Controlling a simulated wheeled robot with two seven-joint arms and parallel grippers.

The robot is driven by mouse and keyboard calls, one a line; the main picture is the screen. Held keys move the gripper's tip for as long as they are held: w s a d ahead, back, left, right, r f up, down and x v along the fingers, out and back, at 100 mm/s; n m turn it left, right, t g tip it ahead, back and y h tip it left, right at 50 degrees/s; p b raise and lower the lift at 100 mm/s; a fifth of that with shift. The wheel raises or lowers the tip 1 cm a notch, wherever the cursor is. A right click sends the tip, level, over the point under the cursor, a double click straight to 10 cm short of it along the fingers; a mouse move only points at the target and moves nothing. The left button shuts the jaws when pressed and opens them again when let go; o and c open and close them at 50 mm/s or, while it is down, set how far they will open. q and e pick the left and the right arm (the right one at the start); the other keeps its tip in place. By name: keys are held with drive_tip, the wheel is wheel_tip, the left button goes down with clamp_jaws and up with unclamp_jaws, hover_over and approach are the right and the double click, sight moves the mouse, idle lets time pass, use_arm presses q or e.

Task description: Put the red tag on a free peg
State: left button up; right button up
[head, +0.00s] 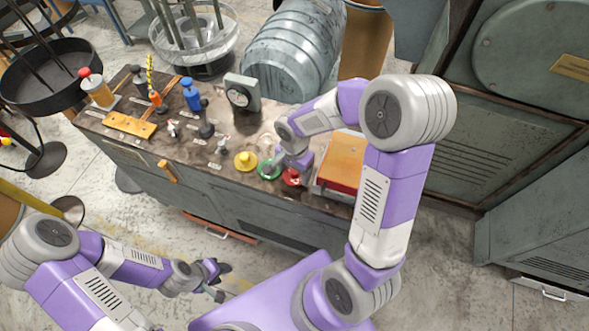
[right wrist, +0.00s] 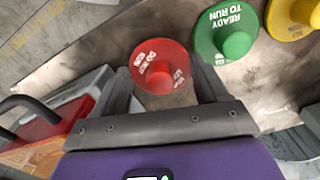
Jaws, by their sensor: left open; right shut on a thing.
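The red tag (head: 293,178) is a round disc with a knob and white lettering, at the front edge of the bench. It also shows in the right wrist view (right wrist: 158,60) between the fingertips. My right gripper (right wrist: 163,82) is shut on the red tag, and its arm hides part of the bench in the head view. The green tag (head: 267,168), which reads "READY TO RUN", and the yellow tag (head: 245,161) lie in a row to its left. I cannot pick out a free peg for certain. My left gripper (head: 219,281) is open and empty, low in front of the bench.
A red-and-orange box (head: 341,160) stands just right of the red tag. A grey dial gauge (head: 241,93) and small metal fittings (head: 221,146) stand behind and left of the tags. A blue bottle (head: 191,97) and an orange block (head: 130,125) are farther left.

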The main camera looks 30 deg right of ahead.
drive_tip(key=shift+f+b, duration=0.4)
drive_tip(key=shift+f, duration=0.05)
idle(0.5)
drive_tip(key=shift+r, duration=0.15)
